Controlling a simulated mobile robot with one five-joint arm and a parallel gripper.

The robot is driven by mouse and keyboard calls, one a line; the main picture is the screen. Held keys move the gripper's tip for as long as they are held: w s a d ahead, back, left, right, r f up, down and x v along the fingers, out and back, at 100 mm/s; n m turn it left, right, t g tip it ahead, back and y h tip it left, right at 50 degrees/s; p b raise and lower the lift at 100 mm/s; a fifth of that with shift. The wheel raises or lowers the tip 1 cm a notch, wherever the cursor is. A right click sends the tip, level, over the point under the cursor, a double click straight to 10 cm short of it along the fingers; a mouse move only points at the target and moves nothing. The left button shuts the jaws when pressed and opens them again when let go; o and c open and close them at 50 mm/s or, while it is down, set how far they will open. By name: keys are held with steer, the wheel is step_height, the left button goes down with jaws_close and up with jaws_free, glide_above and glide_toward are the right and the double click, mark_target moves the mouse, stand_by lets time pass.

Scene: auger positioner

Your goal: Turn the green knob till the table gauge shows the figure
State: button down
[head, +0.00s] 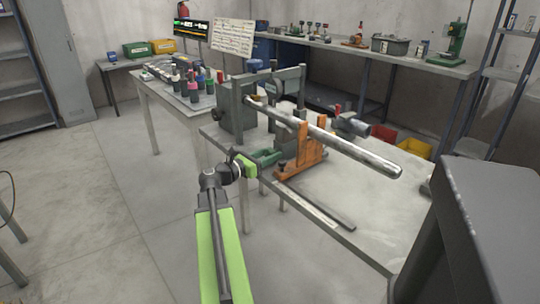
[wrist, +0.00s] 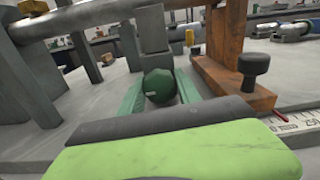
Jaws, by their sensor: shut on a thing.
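An orange bracket (head: 300,152) with a black knob (wrist: 253,65) stands right of the slide. A long steel bar (head: 330,138) runs above the table from a grey frame (head: 237,107).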

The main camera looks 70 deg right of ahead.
steer(key=shift+m, duration=0.3)
steer(key=m, duration=0.3)
steer(key=shift+m, duration=2)
steer(key=c, duration=0.9)
jaws_free()
steer(key=shift+o, duration=0.2)
steer(key=v, duration=1.7)
steer(key=shift+a, duration=0.3)
